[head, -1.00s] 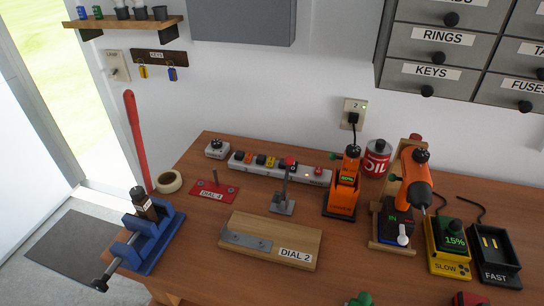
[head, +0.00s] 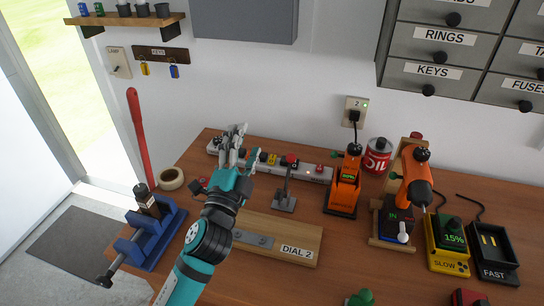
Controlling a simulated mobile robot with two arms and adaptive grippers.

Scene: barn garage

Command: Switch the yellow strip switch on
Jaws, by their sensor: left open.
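The white power strip (head: 307,172) lies along the back of the workbench, with several small coloured switches on it. A yellow switch (head: 262,158) shows near its middle, beside an orange-yellow one (head: 272,160) and a red one. Whether the yellow switch is on cannot be read at this size. My left gripper (head: 242,148) is open and empty, its fingers over the strip's left part, just left of the yellow switch. The fingers hide part of the strip there. Contact cannot be told. My right gripper is not in view.
A grey upright lever (head: 285,190) stands right of my gripper. The DIAL 2 board (head: 296,236) lies in front, partly behind my arm. A blue vise (head: 150,240) is left; an orange tool (head: 345,185) and oil can (head: 377,158) stand right.

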